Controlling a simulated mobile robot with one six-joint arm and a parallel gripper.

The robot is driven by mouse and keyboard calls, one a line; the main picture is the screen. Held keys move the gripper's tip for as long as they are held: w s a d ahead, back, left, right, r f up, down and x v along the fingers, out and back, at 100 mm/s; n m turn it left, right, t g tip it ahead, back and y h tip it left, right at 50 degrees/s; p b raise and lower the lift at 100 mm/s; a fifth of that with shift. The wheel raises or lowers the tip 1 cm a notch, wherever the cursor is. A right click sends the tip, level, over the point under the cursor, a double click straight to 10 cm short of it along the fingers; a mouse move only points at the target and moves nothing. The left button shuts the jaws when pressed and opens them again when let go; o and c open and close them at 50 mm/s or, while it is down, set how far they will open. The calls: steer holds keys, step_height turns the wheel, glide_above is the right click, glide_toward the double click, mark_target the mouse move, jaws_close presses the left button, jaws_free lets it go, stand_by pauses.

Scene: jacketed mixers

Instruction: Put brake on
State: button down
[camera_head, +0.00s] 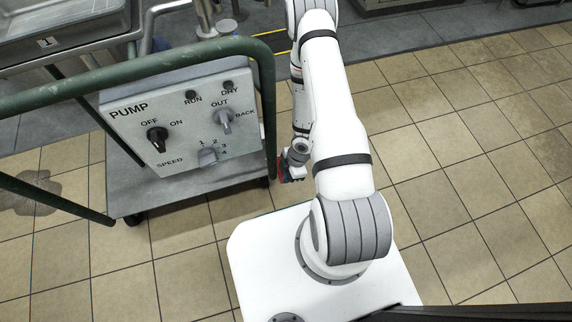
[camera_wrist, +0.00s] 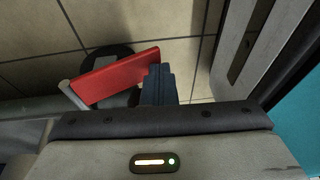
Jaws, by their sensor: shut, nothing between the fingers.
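A red brake pedal (camera_wrist: 115,75) shows in the wrist view, slanting up to the right over a dark round caster wheel (camera_wrist: 100,52). A grey metal bracket joins its left end. My gripper (camera_wrist: 158,75) is shut and empty, its dark fingers overlapping the pedal's right end in the picture. I cannot tell whether they touch it.
The pump control panel (camera_head: 183,118) with several knobs sits on the cart. A green tube rail (camera_head: 120,68) rises around it, its right upright close to my arm. A steel sink (camera_head: 60,35) is at the back left. Tiled floor (camera_head: 470,150) is clear on the right.

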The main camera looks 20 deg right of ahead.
steer(key=shift+s, duration=0.1)
steer(key=shift+s+r, duration=0.1)
steer(key=shift+r, duration=0.2)
steer(key=s+d+r+p, duration=0.3)
steer(key=s+r+p, duration=0.2)
steer(key=r, duration=0.6)
steer(key=shift+s+r, duration=0.2)
steer(key=shift+s, duration=0.3)
steer(key=w+d+r+m+t+h+p, duration=0.1)
steer(key=w+d+r+m+h+p, duration=0.3)
steer(key=r, duration=0.8)
steer(key=w+r+m+y+p, duration=0.15)
steer(key=r+p, duration=0.45)
steer(key=r, duration=0.6)
steer(key=w+d+r+m+t+h+p, duration=0.1)
steer(key=w+d+r+m+h+p, duration=0.25)
steer(key=r, duration=0.95)
steer(key=s+a+r+m+y+p, duration=0.1)
steer(key=s+a+r+m+p, duration=0.2)
steer(key=r, duration=0.9)
steer(key=s+a+r+m+t+y+p, duration=0.1)
steer(key=s+a+r+m+p, duration=0.2)
steer(key=r+p, duration=0.4)
steer(key=s+a+r+m+p, duration=0.3)
steer(key=r+p, duration=0.3)
steer(key=r, duration=1.1)
steer(key=shift+s+a+r+y, duration=0.15)
steer(key=shift+s+a+y, duration=0.2)
steer(key=shift+a, duration=0.3)
